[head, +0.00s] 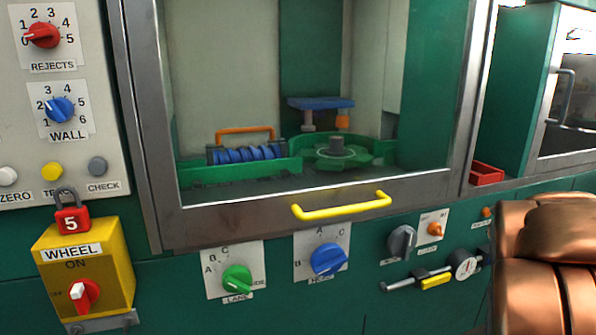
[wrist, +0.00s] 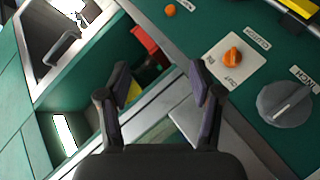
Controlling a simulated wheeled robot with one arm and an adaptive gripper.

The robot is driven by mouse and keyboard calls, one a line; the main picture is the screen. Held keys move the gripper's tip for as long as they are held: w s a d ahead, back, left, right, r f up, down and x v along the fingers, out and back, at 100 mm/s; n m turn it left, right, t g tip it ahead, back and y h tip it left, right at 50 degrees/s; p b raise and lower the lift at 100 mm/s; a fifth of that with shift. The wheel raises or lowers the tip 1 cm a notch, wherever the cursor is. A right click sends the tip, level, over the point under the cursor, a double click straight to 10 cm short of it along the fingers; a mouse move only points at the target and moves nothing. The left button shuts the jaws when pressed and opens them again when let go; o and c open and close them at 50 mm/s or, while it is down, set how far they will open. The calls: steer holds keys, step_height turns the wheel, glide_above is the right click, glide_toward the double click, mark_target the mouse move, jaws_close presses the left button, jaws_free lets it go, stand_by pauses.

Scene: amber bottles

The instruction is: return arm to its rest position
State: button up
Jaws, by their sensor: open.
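My gripper (wrist: 160,74) shows in the wrist view with its two dark fingers apart and nothing held between them. It points toward the green machine front (wrist: 205,22), with a red tray (wrist: 146,40) and a metal edge beyond the fingers. An orange knob (wrist: 233,56) on a white plate and a grey knob (wrist: 285,103) lie to the right of the fingers. The gripper is not visible in the head view. I cannot tell how far the fingers are from the panel.
A glazed hatch with a yellow handle (head: 341,206) covers green and blue machinery. A yellow box with a red switch (head: 84,295) and a red padlock (head: 71,221) juts out at left. Green (head: 237,279) and blue (head: 328,259) knobs sit below. A dark-handled cabinet door (head: 567,100) is at right.

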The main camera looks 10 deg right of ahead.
steer(key=s+a+f+m+g+y+p, duration=0.1)
steer(key=s+a+g+y+p, duration=0.3)
steer(key=s+a, duration=1.1)
steer(key=s+a+f+m+g+y+p, duration=0.2)
steer(key=s+a+g+p, duration=0.6)
steer(key=s+a, duration=0.7)
steer(key=a+f+y+p, duration=0.1)
steer(key=a+y+p, duration=0.1)
steer(key=shift+s+f+g+y, duration=0.3)
steer(key=shift+y, duration=0.1)
steer(key=shift+d, duration=0.1)
